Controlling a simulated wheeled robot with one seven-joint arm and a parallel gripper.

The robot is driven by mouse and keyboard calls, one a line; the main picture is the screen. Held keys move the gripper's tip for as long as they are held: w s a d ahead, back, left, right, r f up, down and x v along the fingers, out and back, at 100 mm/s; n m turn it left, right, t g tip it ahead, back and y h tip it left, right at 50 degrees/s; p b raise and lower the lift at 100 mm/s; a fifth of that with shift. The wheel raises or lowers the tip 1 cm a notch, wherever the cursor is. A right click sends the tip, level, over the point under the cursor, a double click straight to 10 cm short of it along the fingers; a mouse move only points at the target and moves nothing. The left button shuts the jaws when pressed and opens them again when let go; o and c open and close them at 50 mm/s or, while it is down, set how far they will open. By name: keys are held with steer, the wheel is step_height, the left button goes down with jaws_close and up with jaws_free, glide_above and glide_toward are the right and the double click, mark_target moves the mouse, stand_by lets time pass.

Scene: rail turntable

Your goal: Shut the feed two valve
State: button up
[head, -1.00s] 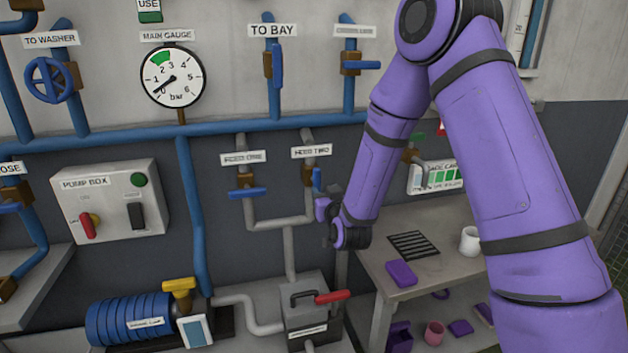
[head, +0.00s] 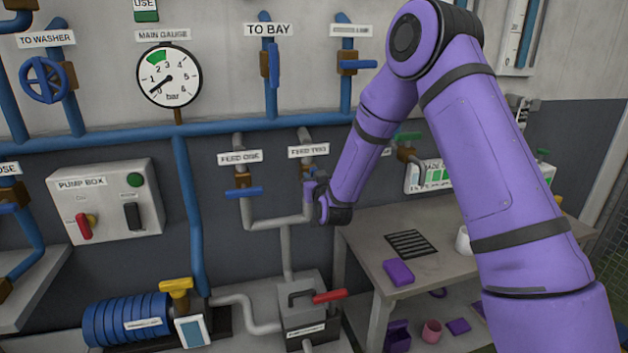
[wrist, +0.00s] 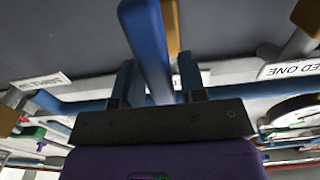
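The feed two valve has a brass body (head: 308,170) below the FEED TWO label (head: 308,151) in the head view. Its blue lever is mostly hidden there behind my gripper (head: 310,188). In the wrist view the blue lever (wrist: 146,40) runs between the two fingers of my gripper (wrist: 160,78). The fingers are apart, with a visible gap on the right side of the lever. The lever lies nearer the left finger, and I cannot tell if they touch. The brass part (wrist: 172,25) shows behind the lever.
The feed one valve (head: 243,192) is close by on the left, its blue lever crosswise to its pipe. Grey pipes (head: 275,224) join below both valves. A red-handled unit (head: 328,296) stands lower down, and a table (head: 370,245) with purple items is at right.

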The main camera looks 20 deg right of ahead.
jaws_close()
steer(key=m, duration=0.4)
steer(key=shift+d+m, duration=0.35)
steer(key=shift+m, duration=0.05)
steer(key=shift+d+f+m, duration=0.15)
steer(key=shift+f+m, duration=0.1)
steer(key=shift+m, duration=1.9)
steer(key=shift+d+f+m, duration=0.15)
steer(key=shift+f+m, duration=0.15)
steer(key=shift+m, duration=1.9)
steer(key=shift+d+f+m, duration=0.15)
steer(key=shift+f+m, duration=0.1)
steer(key=shift+m, duration=1.9)
